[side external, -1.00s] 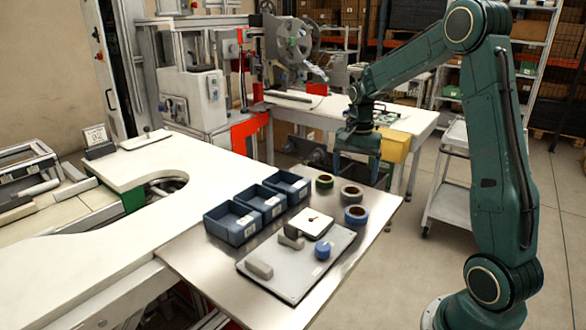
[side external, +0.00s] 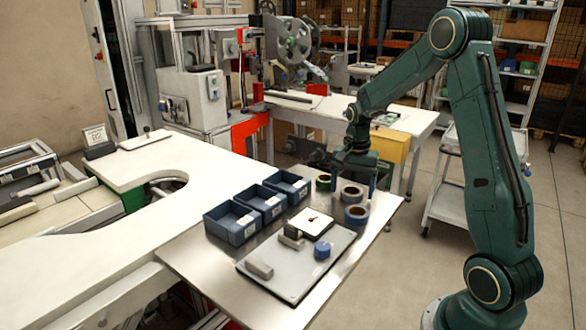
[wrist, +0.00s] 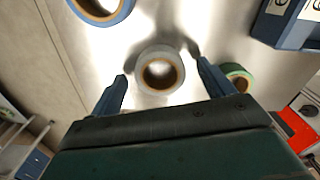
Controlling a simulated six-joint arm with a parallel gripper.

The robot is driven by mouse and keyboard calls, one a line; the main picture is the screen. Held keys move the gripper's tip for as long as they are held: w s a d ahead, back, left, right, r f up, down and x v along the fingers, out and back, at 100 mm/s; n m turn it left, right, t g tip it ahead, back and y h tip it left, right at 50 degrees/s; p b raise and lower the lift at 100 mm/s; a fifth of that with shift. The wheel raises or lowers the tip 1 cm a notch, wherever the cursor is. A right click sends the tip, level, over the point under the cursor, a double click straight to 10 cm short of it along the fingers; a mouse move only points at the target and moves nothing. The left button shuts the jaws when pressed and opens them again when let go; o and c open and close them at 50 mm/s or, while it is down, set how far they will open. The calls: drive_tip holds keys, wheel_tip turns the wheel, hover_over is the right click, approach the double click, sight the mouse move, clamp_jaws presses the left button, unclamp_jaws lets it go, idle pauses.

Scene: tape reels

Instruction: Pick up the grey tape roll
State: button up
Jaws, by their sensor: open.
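The grey tape roll (side external: 352,194) lies flat on the metal table, between the green and blue rolls. In the wrist view the grey tape roll (wrist: 160,50) shows its brown core, ahead of and between my fingertips. My gripper (side external: 352,182) is above the roll in the side view, fingers pointing down. In the wrist view my gripper (wrist: 160,70) is open, one finger to each side of the roll, holding nothing. I cannot tell the exact height left between the fingertips and the roll.
A blue tape roll (side external: 356,215) and a green tape roll (side external: 323,182) lie on either side. Blue bins (side external: 262,203) stand to the left. A grey board (side external: 290,268) with a small blue cylinder (side external: 322,250) lies nearer. The table's right edge is close to the rolls.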

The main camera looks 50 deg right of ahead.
drive_tip(key=c, duration=1.1)
drive_tip(key=shift+o, duration=0.2)
drive_tip(key=shift+r, duration=0.1)
wheel_tip(320, 180, up, 20)
idle(0.3)
